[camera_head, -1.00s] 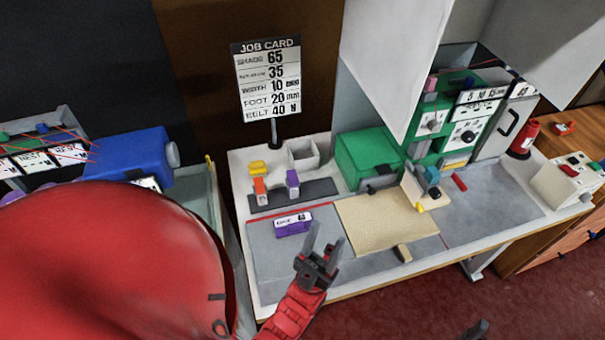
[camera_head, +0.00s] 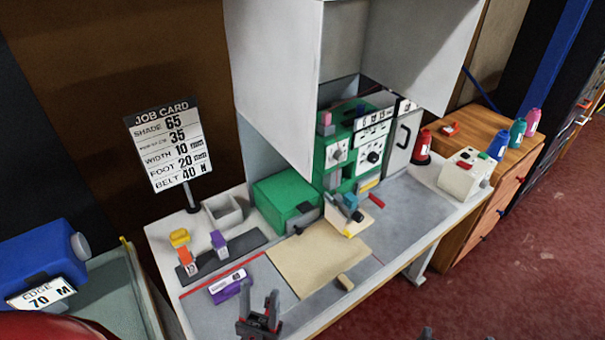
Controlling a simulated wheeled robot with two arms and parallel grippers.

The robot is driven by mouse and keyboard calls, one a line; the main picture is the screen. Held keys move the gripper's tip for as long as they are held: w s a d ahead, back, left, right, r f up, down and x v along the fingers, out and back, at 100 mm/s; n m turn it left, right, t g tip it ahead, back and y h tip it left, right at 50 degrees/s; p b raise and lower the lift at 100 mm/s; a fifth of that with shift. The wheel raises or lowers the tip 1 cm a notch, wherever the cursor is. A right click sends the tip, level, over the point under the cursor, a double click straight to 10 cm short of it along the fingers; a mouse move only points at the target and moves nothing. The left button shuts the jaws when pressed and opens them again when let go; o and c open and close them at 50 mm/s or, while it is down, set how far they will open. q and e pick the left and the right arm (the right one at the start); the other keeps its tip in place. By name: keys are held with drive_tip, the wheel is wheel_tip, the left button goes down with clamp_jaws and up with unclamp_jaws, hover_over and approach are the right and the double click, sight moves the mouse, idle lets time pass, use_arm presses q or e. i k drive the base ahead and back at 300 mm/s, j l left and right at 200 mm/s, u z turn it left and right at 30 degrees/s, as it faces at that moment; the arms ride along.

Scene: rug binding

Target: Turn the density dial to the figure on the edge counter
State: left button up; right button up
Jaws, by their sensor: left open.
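A white plate, the edge counter (camera_head: 42,293), reads "EDGE 70 M" below a blue machine at the lower left. The green machine (camera_head: 350,122) at the back of the bench has two dials on white plates, a left dial (camera_head: 337,155) and a right dial (camera_head: 374,157). Their lettering is too small to read, so I cannot tell which is the density dial. My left gripper (camera_head: 258,301) is open and empty near the bench's front edge, well short of both dials. Only a dark tip at the bottom edge, probably my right gripper (camera_head: 427,333), shows.
The job card (camera_head: 165,142) stands at the back left. A tan board (camera_head: 310,260) and a purple labelled box (camera_head: 230,286) lie in front of a green box (camera_head: 285,200). White hood panels (camera_head: 275,75) hang above the green machine. Grey bench top is clear at right.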

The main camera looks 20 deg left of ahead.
sight(373, 158)
drive_tip(key=i+l, duration=0.95)
drive_tip(key=i, duration=0.1)
